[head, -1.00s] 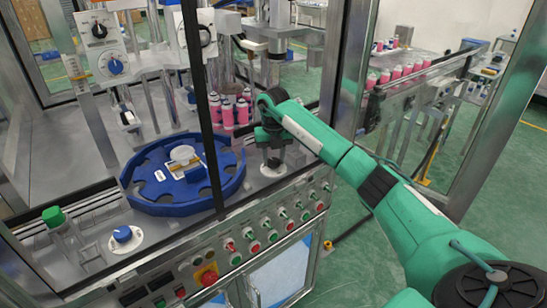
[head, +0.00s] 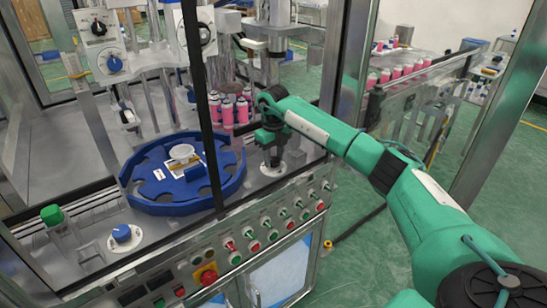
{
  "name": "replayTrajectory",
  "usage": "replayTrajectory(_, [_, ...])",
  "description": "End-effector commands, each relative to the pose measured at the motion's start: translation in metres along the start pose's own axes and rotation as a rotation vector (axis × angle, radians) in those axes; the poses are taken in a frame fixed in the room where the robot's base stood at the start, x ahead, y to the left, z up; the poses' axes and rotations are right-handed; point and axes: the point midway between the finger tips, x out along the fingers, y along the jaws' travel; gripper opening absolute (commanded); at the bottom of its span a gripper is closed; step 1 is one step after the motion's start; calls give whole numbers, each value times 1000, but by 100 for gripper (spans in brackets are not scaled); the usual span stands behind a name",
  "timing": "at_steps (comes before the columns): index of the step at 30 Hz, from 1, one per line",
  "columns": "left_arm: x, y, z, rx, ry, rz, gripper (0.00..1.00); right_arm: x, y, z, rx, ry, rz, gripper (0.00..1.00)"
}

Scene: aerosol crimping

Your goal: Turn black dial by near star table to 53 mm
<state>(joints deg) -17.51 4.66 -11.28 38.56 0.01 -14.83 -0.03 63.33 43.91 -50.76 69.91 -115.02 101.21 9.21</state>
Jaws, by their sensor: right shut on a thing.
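My right gripper (head: 274,158) points down at the deck just right of the blue star table (head: 225,188). It is shut on the black dial, which is mostly hidden between its fingers. A pale round plate (head: 285,168) shows around the fingertips at deck level. The dial's scale and setting cannot be read. My left gripper is not in view.
A blue dial (head: 122,233) sits on a white plate at the front left, beside a green-capped part (head: 52,215). Pink cans (head: 228,115) stand behind the star table. A metal frame post (head: 208,130) crosses in front. Buttons (head: 252,246) line the front panel.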

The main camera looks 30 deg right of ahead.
Motion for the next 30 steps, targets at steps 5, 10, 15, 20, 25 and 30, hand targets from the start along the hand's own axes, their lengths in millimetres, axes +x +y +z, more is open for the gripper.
replayTrajectory(5, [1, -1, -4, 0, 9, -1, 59, -1, -1, 0, -103, -3, -1, 14])
replayTrajectory(10, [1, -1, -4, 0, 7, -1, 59, -1, -1, 0, -168, -3, -1, 14])
replayTrajectory(15, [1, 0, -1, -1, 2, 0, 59, -1, -1, 0, -200, -3, -1, 14])
replayTrajectory(20, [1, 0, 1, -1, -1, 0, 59, -1, -1, 0, -209, -2, -1, 14])
replayTrajectory(25, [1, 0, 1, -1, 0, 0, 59, -1, -1, 0, -209, -3, -1, 14])
replayTrajectory(30, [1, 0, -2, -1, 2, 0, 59, -2, -1, 0, -209, -3, -1, 51])
